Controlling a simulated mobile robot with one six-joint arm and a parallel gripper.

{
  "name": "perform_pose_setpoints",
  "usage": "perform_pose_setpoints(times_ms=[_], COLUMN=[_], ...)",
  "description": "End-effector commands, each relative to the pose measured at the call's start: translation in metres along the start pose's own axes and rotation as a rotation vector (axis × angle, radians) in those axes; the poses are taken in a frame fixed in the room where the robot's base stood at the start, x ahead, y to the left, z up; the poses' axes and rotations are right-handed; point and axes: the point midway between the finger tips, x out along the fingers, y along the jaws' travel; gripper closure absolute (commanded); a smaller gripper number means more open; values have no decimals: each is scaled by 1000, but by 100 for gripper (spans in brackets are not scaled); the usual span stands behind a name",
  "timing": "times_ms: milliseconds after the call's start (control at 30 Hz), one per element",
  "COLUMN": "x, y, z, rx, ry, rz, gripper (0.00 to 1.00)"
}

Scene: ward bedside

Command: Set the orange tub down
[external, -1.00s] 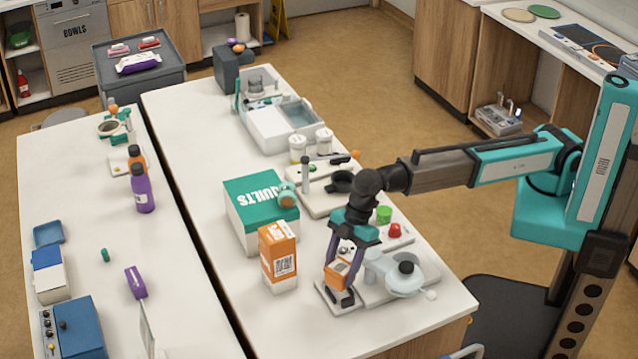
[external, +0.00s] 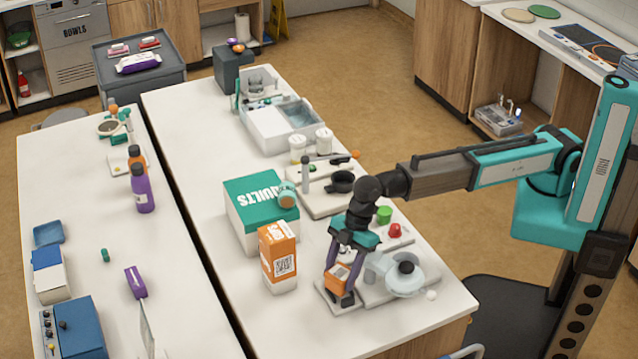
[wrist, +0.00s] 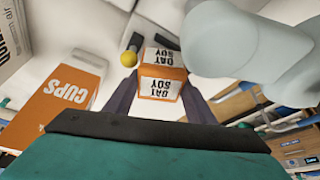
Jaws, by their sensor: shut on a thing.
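The orange tub (external: 337,277) is a small orange and white block with black lettering, at the front right of the white bedside counter. My gripper (external: 342,281) points down, with its two purple fingers shut on the tub's sides. In the wrist view the tub (wrist: 160,82) sits between the fingers and looks slightly tilted. It is low over a small white board (external: 328,301) with dark parts on it. I cannot tell whether its underside touches anything.
An orange and white carton (external: 281,262) stands close on the left. A pale blue rounded appliance (external: 403,277) stands close on the right. A green and white box (external: 243,217) is behind the carton. The counter front is clear.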

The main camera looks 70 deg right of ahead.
Motion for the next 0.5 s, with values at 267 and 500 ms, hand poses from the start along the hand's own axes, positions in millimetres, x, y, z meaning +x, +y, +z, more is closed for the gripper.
perform_pose_setpoints(times_ms=[267, 500], x=[2, 1], y=[0, 0], z=[0, 0], rx=[0, 0], ry=[0, 0], rz=[0, 0], gripper=[37, 31])
